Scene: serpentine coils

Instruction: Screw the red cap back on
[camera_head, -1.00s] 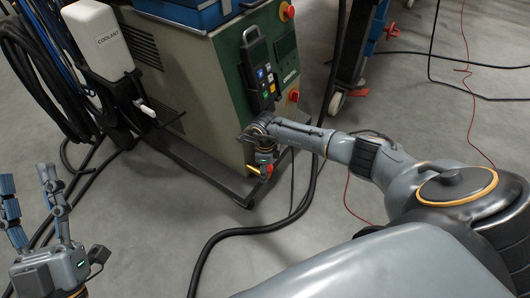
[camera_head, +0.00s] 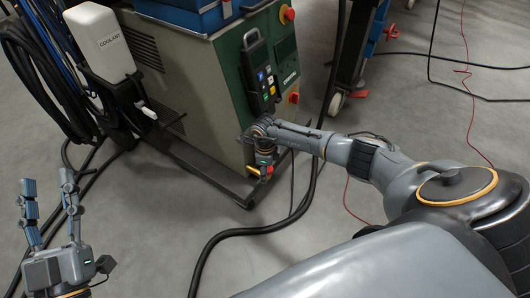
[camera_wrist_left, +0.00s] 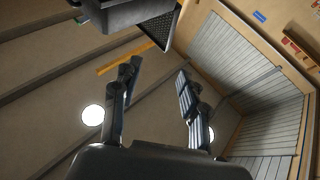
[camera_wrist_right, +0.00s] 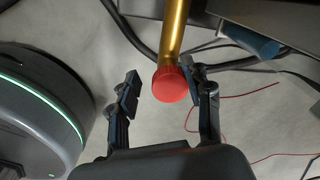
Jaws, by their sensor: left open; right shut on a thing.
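The red cap (camera_wrist_right: 172,84) sits at the end of a brass pipe (camera_wrist_right: 175,35) in the right wrist view. In the head view the cap (camera_head: 268,170) is a small red spot low at the machine's corner. My right gripper (camera_wrist_right: 162,80) is shut on the cap, with one finger on each side. The right finger looks against it; the contact on the left side is not clear. In the head view this gripper (camera_head: 264,155) is mostly hidden under its own wrist. My left gripper (camera_head: 48,183) is open and empty, raised at the lower left, far from the cap.
A grey-green machine (camera_head: 205,85) with a control pendant (camera_head: 259,70) stands behind the cap. A white coolant tank (camera_head: 100,42) and hanging hoses (camera_head: 40,70) are at its left. A black cable (camera_head: 225,233) crosses the floor.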

